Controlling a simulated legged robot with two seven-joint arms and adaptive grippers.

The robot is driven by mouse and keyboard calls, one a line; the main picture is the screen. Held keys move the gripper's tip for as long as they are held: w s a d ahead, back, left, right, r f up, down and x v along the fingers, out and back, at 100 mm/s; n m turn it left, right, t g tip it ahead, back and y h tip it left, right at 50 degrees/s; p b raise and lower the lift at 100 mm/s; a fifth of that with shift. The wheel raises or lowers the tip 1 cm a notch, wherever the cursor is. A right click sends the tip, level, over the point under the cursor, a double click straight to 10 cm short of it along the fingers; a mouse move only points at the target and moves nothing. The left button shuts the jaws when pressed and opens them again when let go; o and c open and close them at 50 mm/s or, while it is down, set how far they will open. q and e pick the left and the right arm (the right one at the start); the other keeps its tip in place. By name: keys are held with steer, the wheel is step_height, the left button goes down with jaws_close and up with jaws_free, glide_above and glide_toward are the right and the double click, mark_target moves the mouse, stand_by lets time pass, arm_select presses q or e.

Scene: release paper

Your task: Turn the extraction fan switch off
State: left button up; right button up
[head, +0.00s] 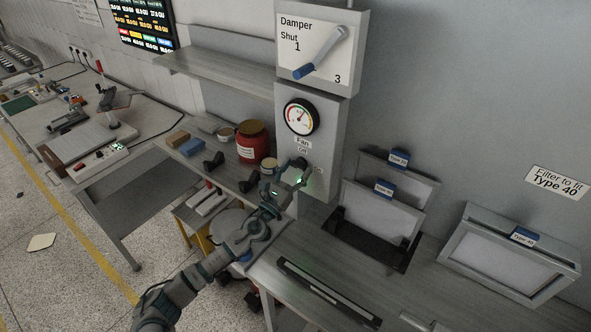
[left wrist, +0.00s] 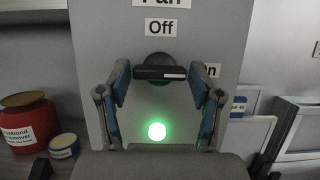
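The fan switch is a black rotary knob (left wrist: 160,72) on a grey panel (left wrist: 225,35), under the "Off" label (left wrist: 160,27). Its bar lies horizontal, with the white mark towards the "On" label (left wrist: 211,71) at right. A green lamp (left wrist: 157,131) glows below it. My left gripper (left wrist: 160,84) is open, with one finger on each side of the knob; I cannot tell whether they touch it. In the head view my left gripper (head: 293,172) is at the panel below the "Fan" label (head: 302,143) and hides the knob. My right gripper is not in view.
A round gauge (head: 300,117) and a damper lever (head: 320,55) sit above on the same column. A red jar (head: 253,143) and a small tin (head: 268,167) stand on the bench left of the gripper. Framed filters (head: 380,219) stand at right.

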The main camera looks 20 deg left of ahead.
arm_select(q)
steer(key=c, duration=0.6)
steer(key=shift+c, duration=0.2)
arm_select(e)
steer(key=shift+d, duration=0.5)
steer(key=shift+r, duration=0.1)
arm_select(q)
steer(key=n+y+p, duration=0.2)
steer(key=n, duration=0.4)
steer(key=n+y+p, duration=0.3)
steer(key=n, duration=0.2)
steer(key=n+g+y+p, duration=0.1)
steer(key=n+y+p, duration=0.2)
steer(key=n, duration=0.3)
steer(key=shift+s+d+r+n, duration=0.1)
steer(key=shift+d+r+n, duration=0.15)
steer(key=shift+n, duration=0.05)
steer(key=n+g, duration=0.1)
steer(key=n, duration=0.1)
steer(key=n+g, duration=0.1)
steer(key=n, duration=0.1)
steer(key=shift+n+y, duration=0.3)
steer(key=shift+n, duration=0.1)
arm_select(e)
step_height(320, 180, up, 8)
arm_select(q)
steer(key=shift+f, duration=0.1)
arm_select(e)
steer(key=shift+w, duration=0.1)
